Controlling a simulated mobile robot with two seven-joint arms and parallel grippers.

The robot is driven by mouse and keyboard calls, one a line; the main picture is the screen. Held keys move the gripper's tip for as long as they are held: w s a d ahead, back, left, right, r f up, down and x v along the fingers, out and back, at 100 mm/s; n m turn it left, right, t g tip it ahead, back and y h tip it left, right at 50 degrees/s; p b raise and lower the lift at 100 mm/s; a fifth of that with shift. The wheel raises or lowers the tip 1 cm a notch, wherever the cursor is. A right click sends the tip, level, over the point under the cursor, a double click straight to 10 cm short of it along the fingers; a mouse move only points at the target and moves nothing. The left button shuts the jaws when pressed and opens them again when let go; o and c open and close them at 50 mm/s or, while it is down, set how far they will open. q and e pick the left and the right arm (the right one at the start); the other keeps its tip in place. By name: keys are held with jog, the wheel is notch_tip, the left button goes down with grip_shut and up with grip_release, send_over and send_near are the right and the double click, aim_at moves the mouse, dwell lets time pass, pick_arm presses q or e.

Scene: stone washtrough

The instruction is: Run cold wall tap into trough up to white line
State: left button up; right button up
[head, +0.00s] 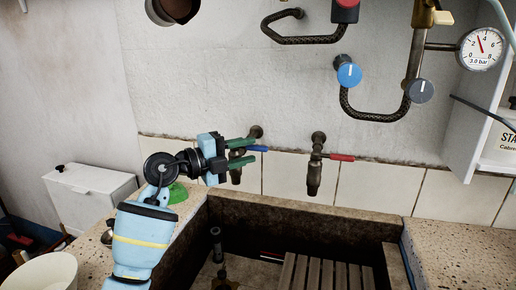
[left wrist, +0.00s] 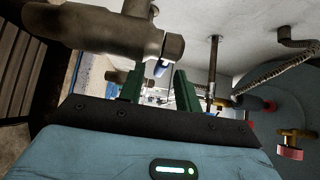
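The cold wall tap (head: 236,174) is dark bronze with a blue lever (head: 257,148) pointing right. It is on the wall above the trough's left part. My left gripper (head: 241,153) is at this tap, its two green fingers apart, with the blue lever near the gap between them. In the left wrist view the tap body (left wrist: 105,32) is large and close, and the blue lever tip (left wrist: 160,69) shows between the open fingers (left wrist: 159,88). I cannot tell whether they touch it. The stone trough (head: 300,207) is dark inside; I cannot make out a white line or water.
A second tap (head: 314,178) with a red lever (head: 341,157) is to the right. A dark upright pipe (head: 216,240) and a slatted wooden rack (head: 325,272) are in the trough. Pipes with a blue knob (head: 349,74) and a gauge (head: 481,48) are above. A white box (head: 88,195) stands left.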

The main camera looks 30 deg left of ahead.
aim_at(253, 149)
pick_arm(q)
jog(key=shift+x, duration=1.95)
jog(key=shift+s, duration=0.1)
grip_shut()
